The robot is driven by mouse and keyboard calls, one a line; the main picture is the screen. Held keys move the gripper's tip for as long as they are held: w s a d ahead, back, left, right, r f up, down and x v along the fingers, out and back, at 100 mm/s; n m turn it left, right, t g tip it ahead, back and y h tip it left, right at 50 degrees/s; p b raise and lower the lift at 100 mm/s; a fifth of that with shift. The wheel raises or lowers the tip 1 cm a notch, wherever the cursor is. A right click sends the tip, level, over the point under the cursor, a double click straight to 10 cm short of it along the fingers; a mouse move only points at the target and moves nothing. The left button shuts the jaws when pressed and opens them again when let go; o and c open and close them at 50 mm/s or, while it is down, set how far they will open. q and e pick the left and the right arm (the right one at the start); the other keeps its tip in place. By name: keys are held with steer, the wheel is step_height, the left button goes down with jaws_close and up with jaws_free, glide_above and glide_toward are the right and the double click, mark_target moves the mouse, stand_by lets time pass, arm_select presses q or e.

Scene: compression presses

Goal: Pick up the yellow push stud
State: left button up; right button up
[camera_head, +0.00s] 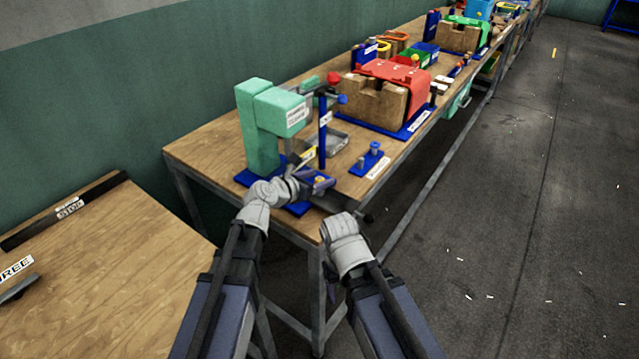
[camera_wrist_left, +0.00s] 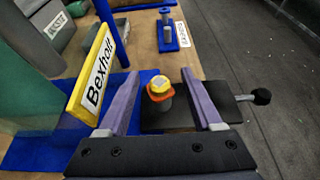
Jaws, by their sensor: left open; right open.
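The yellow push stud (camera_wrist_left: 159,80) stands between the two purple fingers of my left gripper (camera_wrist_left: 161,73) in the left wrist view. It has a yellow top and an orange collar on a dark stem. A gap shows on each side, so the open fingers are not touching it. In the head view my left gripper (camera_head: 318,182) is over the blue base at the front of the green press (camera_head: 258,125), and the stud shows there only as a tiny spot. My right gripper (camera_head: 340,222) is lower right, beyond the table's front edge, apart from the stud; its fingers are hard to see.
A yellow Bexholt sign (camera_wrist_left: 92,80) stands close left of my left fingers. A blue post (camera_head: 323,135) and a small blue stand (camera_head: 370,162) are behind. A red press (camera_head: 392,85) is further along.

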mark_target(322, 178)
arm_select(q)
steer(key=b+x, duration=0.1)
steer(key=x, duration=0.3)
steer(key=shift+w+f, duration=0.15)
steer(key=shift+f, duration=0.1)
jaws_close()
